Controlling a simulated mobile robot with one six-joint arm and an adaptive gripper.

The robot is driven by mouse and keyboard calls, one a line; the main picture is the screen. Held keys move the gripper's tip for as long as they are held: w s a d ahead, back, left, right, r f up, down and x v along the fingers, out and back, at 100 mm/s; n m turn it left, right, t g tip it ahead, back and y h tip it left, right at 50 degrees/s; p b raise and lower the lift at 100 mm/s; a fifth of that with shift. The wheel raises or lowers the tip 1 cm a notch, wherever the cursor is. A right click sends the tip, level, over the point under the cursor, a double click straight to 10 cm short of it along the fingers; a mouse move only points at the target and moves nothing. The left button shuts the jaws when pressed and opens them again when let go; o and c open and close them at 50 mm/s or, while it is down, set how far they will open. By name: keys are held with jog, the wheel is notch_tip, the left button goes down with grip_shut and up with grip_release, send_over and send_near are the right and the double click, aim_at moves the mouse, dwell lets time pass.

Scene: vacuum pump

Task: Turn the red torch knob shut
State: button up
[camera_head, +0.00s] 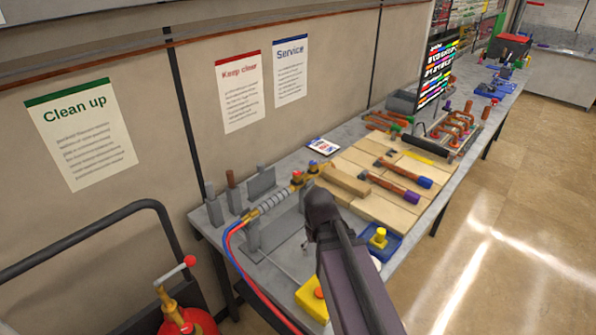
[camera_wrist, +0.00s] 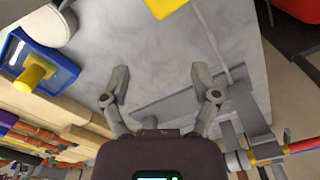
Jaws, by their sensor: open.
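The torch (camera_head: 272,203) lies across grey stands near the table's near left end, with red and blue hoses running from its left end. The small red torch knob (camera_head: 297,174) sits at its brass right end, beside a blue knob (camera_head: 313,163). My gripper (camera_wrist: 161,84) is open and empty over bare grey tabletop in the wrist view. In the head view my arm ends right of the torch, and its fingers are mostly hidden. Part of the torch's brass (camera_wrist: 268,150) and the hoses show at the wrist view's lower right; I cannot make out the red knob there.
Grey stands (camera_head: 213,205) rise around the torch. A wooden board (camera_head: 385,170) with copper pipes lies to the right. A blue tray (camera_head: 393,243) with a yellow item and a yellow block (camera_head: 312,300) are near the front. A red cylinder (camera_head: 188,322) stands at lower left.

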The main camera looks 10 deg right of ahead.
aim_at(297, 173)
jog(key=w+r+n+p, duration=0.4)
jog(key=w+r+p, duration=0.6)
jog(key=w, duration=0.3)
jog(key=w+r+n+p, duration=0.5)
jog(key=w+r+p, duration=0.5)
jog(key=w, duration=0.4)
jog(key=shift+w+a+r+n, duration=0.2)
jog(key=shift+r+n, duration=0.1)
jog(key=shift+r, duration=0.2)
jog(key=shift+f, duration=0.15)
notch_tip(297, 173, down, 14)
jog(key=b, duration=1.3)
jog(key=shift+r+b, duration=0.2)
jog(key=shift+b, duration=0.2)
